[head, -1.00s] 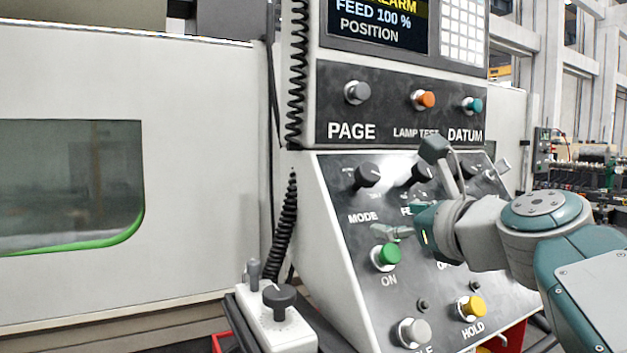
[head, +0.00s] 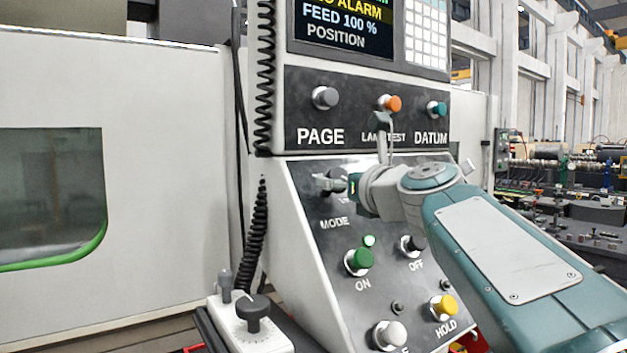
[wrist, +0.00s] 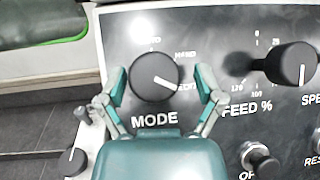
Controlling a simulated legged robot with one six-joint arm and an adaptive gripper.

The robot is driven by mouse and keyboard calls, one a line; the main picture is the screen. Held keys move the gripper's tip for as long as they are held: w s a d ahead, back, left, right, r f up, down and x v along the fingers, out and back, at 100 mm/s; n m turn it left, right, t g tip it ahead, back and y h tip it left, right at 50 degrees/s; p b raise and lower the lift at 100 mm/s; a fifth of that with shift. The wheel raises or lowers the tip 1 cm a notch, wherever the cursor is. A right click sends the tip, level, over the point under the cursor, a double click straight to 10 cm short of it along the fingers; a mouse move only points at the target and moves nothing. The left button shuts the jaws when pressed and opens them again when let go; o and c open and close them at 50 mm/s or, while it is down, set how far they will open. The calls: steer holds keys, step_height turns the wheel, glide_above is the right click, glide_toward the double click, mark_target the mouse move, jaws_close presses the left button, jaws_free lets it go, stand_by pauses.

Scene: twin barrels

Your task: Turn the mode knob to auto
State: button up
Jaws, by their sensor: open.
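The black mode knob (wrist: 152,80) sits on the dark sloped panel above the word MODE. Its white pointer line slants to the lower right, toward the EDIT mark. HAND is printed at its upper right, and a partly readable label ending in "TO" is above it. My gripper (wrist: 161,76) is open, with one finger on each side of the knob; I cannot tell whether either finger touches it.
The feed knob (wrist: 290,65) stands to the right of the mode knob. Below are the green ON button (head: 359,261), black OFF button (head: 413,244) and yellow HOLD button (head: 443,307). A coiled black cable (head: 256,230) hangs along the panel's left edge.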

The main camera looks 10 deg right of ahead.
steer(key=shift+w+a, duration=0.7)
steer(key=shift+w, duration=0.2)
steer(key=shift+s+d, duration=0.1)
steer(key=shift+d, duration=0.15)
steer(key=c, duration=1.1)
steer(key=shift+o, duration=0.2)
